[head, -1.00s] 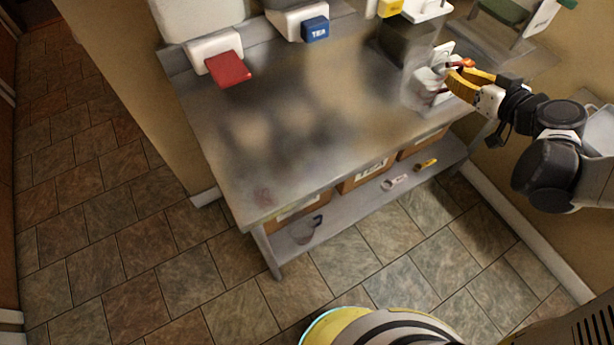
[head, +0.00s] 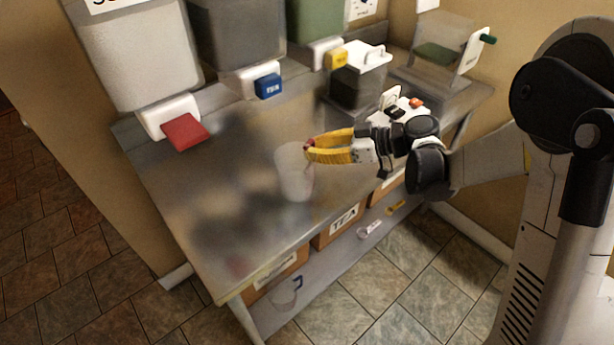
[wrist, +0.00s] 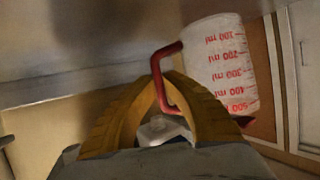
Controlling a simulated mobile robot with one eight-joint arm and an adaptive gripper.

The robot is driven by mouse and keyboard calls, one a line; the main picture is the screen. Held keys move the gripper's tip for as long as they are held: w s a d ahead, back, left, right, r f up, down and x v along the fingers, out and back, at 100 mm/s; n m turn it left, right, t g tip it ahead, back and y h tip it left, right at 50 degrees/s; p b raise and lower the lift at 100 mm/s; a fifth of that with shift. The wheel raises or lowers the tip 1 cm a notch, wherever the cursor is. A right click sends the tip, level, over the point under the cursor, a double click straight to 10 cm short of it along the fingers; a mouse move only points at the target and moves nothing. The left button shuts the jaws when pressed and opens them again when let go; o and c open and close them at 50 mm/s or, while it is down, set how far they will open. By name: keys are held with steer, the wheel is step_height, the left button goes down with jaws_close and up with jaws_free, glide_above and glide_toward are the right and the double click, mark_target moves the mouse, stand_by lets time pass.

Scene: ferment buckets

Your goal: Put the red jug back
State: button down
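The red jug is a clear measuring cup (head: 294,172) with a red handle and red millilitre marks. It appears upright over the steel table (head: 205,210) in the head view; I cannot tell whether it touches the top. My gripper (head: 309,150) has yellow fingers closed on its red handle. In the wrist view the jug (wrist: 228,62) is right of the fingers, with its handle between the fingers of my gripper (wrist: 172,82). The jug's inside is hard to make out.
White, grey and green buckets stand behind the table, with red (head: 184,132), blue (head: 268,86) and yellow (head: 337,59) taps. A dark lidded container (head: 358,82) stands at the back right. The lower shelf (head: 325,262) holds boxes, a blue-handled jug (head: 285,291) and small tools.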

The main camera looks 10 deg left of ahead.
steer(key=shift+s+a+f, duration=0.4)
steer(key=shift+s+f, duration=0.15)
steer(key=shift+s, duration=0.2)
steer(key=shift+f+b, duration=1.2)
steer(key=shift+f, duration=0.8)
steer(key=shift+f, duration=0.15)
steer(key=c, duration=1.6)
jaws_free()
